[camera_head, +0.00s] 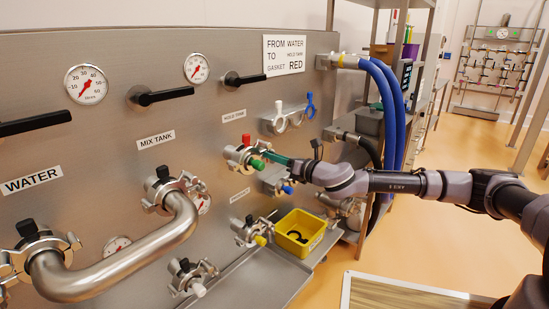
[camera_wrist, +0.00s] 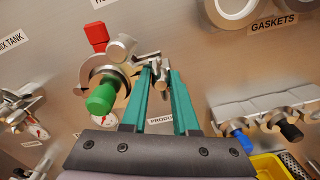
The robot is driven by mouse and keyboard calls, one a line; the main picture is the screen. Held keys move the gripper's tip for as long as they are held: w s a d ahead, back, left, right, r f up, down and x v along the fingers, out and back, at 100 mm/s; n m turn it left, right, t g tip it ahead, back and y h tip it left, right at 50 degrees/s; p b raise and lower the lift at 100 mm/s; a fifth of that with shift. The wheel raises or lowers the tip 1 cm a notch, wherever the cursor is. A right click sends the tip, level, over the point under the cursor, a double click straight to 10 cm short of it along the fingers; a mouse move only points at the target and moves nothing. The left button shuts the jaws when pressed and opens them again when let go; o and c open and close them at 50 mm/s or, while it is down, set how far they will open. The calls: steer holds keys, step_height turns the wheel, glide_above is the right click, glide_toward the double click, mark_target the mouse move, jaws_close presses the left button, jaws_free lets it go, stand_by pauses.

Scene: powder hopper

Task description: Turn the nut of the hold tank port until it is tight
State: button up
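The hold tank port (camera_head: 240,158) is on the steel panel below the HOLD TANK label. It carries a steel clamp, which shows in the wrist view (camera_wrist: 92,75), with a red block (camera_wrist: 96,36) above and a green plug (camera_wrist: 102,98) in front. The clamp's small steel nut (camera_wrist: 159,76) is to the right of the plug. My gripper (camera_wrist: 158,72) has its green fingertips on either side of the nut. Whether they press on it I cannot tell. In the head view my gripper (camera_head: 268,157) reaches in from the right and hides part of the clamp.
A bent steel pipe (camera_head: 182,228) joins two ports at the left. A yellow bin (camera_head: 298,240) sits on the ledge below. Gasket rings (camera_wrist: 232,8) hang above right. Ports with blue and black plugs (camera_wrist: 290,130) are at right. Blue hoses (camera_head: 388,110) hang behind my arm.

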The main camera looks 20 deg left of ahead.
steer(key=s+d+f+n+g+h, duration=0.3)
steer(key=s+d+f+n+g, duration=0.15)
steer(key=d+n, duration=0.25)
steer(key=s+d+f+n+g+h, duration=0.2)
steer(key=s+d+f+n+g, duration=0.15)
steer(key=s+d+n, duration=0.35)
steer(key=w+d+r+n+t+h, duration=0.1)
steer(key=w+d+n+h, duration=0.15)
steer(key=d, duration=0.55)
steer(key=w+d+r+n+t+h, duration=0.1)
steer(key=w+d+r+n+h, duration=0.2)
steer(key=d, duration=0.5)
steer(key=d+r+n+t+h, duration=0.25)
steer(key=d+r+h, duration=0.25)
steer(key=d+r, duration=0.85)
steer(key=s+d+r+t, duration=0.2)
steer(key=s+r, duration=0.5)
steer(key=r, duration=0.2)
steer(key=s+d+r+t, duration=0.1)
steer(key=s+d+r, duration=0.2)
steer(key=s+r, duration=0.3)
step_height(320, 180, up, 4)
steer(key=shift+s+d+r+n+t+y, duration=0.25)
steer(key=shift+s+n+t+y, duration=0.1)
steer(key=shift+s+y, duration=0.1)
